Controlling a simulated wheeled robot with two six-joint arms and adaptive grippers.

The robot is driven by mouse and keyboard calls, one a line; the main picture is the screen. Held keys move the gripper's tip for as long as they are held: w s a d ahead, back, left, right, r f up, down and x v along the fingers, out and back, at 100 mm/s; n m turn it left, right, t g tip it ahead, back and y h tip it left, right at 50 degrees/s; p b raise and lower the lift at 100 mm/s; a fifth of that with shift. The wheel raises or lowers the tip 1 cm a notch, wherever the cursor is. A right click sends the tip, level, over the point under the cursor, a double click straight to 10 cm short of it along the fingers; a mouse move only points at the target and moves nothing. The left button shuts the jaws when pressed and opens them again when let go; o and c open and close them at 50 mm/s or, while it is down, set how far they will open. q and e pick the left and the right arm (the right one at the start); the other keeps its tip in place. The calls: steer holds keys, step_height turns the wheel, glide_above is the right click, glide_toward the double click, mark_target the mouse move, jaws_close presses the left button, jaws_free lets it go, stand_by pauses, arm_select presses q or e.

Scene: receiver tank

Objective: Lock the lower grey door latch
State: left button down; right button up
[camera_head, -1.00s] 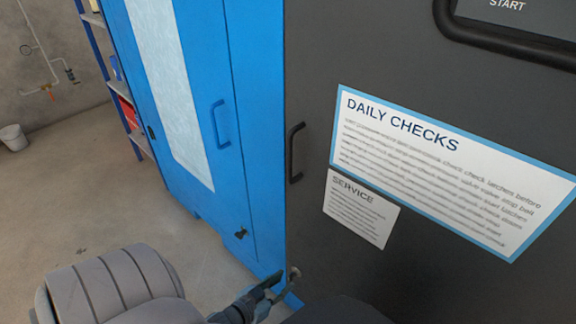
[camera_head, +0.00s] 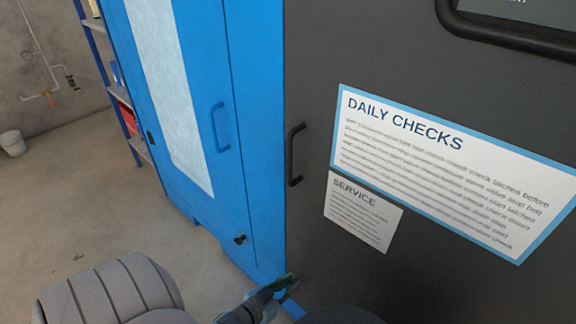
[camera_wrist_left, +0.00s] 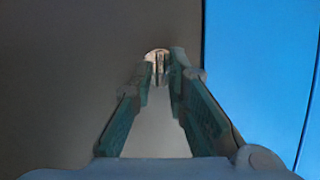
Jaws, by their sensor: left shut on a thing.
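The dark grey door (camera_head: 315,235) fills the right of the head view. The lower grey door latch (camera_wrist_left: 157,54) is a small metallic piece low on it, between my left fingertips in the left wrist view. The fingers hide most of it. My left gripper (camera_head: 283,284) is at the bottom centre of the head view, near the grey door's lower left edge, and is shut on the latch. Its fingers (camera_wrist_left: 163,72) also show in the wrist view. How far the latch is turned cannot be made out. My right gripper is not in view.
A blue cabinet (camera_head: 215,60) with a handle stands left of the grey door. A black handle (camera_head: 294,155) and a Daily Checks sign (camera_head: 430,180) are higher on the door. A shelf and a bucket (camera_head: 13,142) stand farther left. The floor there is clear.

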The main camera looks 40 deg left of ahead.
arm_select(q)
steer(key=shift+y+p, duration=0.3)
steer(key=shift+p, duration=0.1)
steer(key=m+p, duration=0.1)
steer(key=m+y+p, duration=0.1)
steer(key=m, duration=0.1)
steer(key=shift+d+y, duration=0.2)
steer(key=shift+y, duration=0.1)
steer(key=shift+m+y+p, duration=0.3)
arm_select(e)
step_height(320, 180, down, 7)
arm_select(q)
steer(key=shift+d+f+m+t+y+b, duration=0.15)
steer(key=shift+m+t+y+b, duration=0.4)
steer(key=shift+m, duration=0.9)
steer(key=shift+f+m+t+y+b, duration=0.2)
steer(key=shift+m+y+b, duration=0.65)
steer(key=shift+m, duration=0.55)
steer(key=shift+d+f+m+t+y+b, duration=0.1)
steer(key=shift+m+t+y+b, duration=0.45)
steer(key=shift+m, duration=0.9)
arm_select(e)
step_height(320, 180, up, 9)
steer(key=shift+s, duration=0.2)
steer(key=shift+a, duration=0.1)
